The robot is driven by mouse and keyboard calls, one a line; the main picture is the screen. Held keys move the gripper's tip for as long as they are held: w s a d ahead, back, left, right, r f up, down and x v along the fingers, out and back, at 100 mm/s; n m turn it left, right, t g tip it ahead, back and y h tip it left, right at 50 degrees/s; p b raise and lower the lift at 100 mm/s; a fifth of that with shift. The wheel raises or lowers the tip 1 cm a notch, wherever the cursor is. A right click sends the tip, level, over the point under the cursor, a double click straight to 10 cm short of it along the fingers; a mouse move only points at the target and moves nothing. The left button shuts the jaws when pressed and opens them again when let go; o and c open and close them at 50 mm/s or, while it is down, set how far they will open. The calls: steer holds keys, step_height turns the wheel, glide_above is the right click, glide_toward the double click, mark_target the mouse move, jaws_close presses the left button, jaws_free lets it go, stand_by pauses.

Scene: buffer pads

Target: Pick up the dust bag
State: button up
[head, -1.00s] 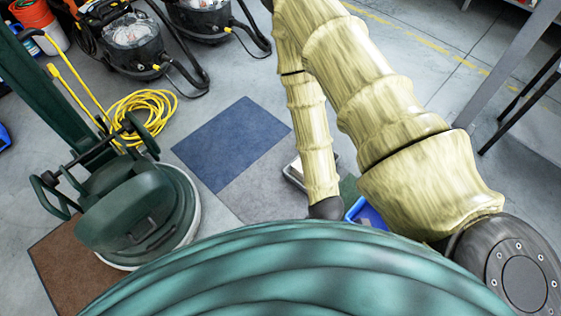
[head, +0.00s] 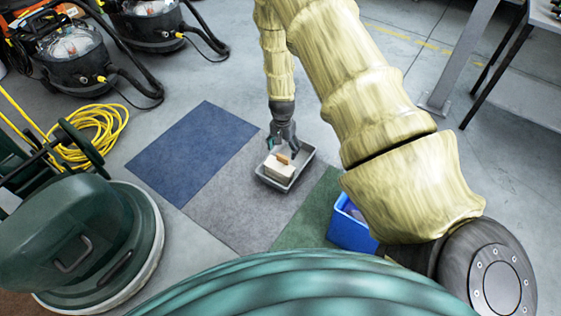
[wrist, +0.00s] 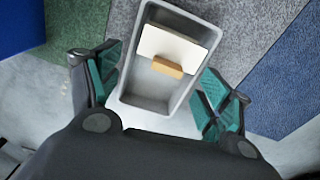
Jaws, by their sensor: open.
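The dust bag (head: 277,171), a pale cream block with a tan collar piece on it, lies in a grey tray (head: 302,169) on the grey floor pad. In the wrist view the dust bag (wrist: 178,43) lies toward the far end of the tray (wrist: 150,101), with bare tray floor nearer to me. My gripper (head: 282,145) hangs over the tray, beside and above the bag. I see no contact with the bag.
A blue pad (head: 190,147) lies left of the grey pad (head: 222,207), a green pad (head: 305,213) right. A blue bin (head: 350,233) stands by the green pad. A green floor machine (head: 75,240), yellow cable (head: 95,133) and vacuums (head: 65,60) occupy the left side.

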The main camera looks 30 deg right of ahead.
mark_target(282, 157)
steer(key=shift+m, duration=0.5)
steer(key=w+f+b, duration=0.1)
steer(key=w+d+f+b, duration=0.1)
steer(key=f, duration=0.1)
steer(key=w+f+b, duration=0.1)
steer(key=f, duration=0.1)
steer(key=shift+d+f, duration=0.15)
steer(key=shift+d, duration=0.05)
step_height(282, 157, down, 5)
steer(key=b, duration=0.4)
steer(key=shift+w+f, duration=0.1)
steer(key=shift+c, duration=0.2)
steer(key=c, duration=1.2)
steer(key=shift+o, duration=0.2)
